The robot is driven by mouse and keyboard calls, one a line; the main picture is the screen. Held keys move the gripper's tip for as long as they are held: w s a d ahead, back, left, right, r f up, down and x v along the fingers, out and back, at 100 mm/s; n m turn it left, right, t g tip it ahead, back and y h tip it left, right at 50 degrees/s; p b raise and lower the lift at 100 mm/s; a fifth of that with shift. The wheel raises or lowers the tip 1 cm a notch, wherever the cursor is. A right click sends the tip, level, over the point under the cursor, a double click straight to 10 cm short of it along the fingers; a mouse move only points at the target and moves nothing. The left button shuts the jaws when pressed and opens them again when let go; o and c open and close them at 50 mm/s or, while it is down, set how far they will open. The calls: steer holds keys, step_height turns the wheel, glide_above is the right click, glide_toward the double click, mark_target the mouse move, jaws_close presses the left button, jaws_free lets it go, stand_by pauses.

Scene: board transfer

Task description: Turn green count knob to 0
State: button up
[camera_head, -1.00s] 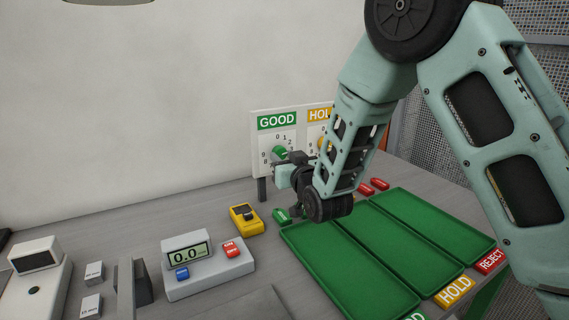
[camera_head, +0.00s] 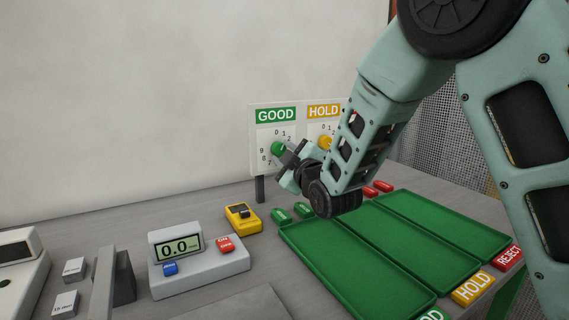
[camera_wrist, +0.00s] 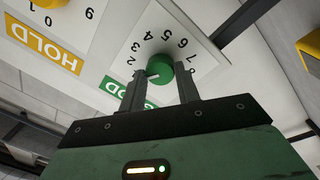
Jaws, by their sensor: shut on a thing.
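The green count knob (camera_head: 278,148) sits on the white dial board under the green GOOD label (camera_head: 276,115). My gripper (camera_head: 286,152) reaches it from the right and is shut on it. In the wrist view the knob (camera_wrist: 161,68) shows between the two fingers of my gripper (camera_wrist: 160,85). Its white mark points left and slightly down in that picture, on the side of the low numbers. I cannot tell which number it meets, and the fingers hide part of the dial.
A yellow HOLD knob (camera_head: 325,142) sits close to the right on the same board. Green trays (camera_head: 355,268) lie below my arm. Two green pieces (camera_head: 292,212) lie behind them. A yellow device (camera_head: 243,217) and a grey scale (camera_head: 200,272) stand to the left.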

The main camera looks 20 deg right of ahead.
steer(key=n+b, duration=0.2)
steer(key=n, duration=0.4)
steer(key=shift+d+y, duration=0.1)
steer(key=shift+y, duration=0.2)
steer(key=shift+n, duration=0.3)
steer(key=o, duration=1)
steer(key=shift+s+b, duration=0.1)
steer(key=shift+b, duration=0.2)
steer(key=shift+b+v, duration=5.9)
steer(key=shift+v, duration=2.7)
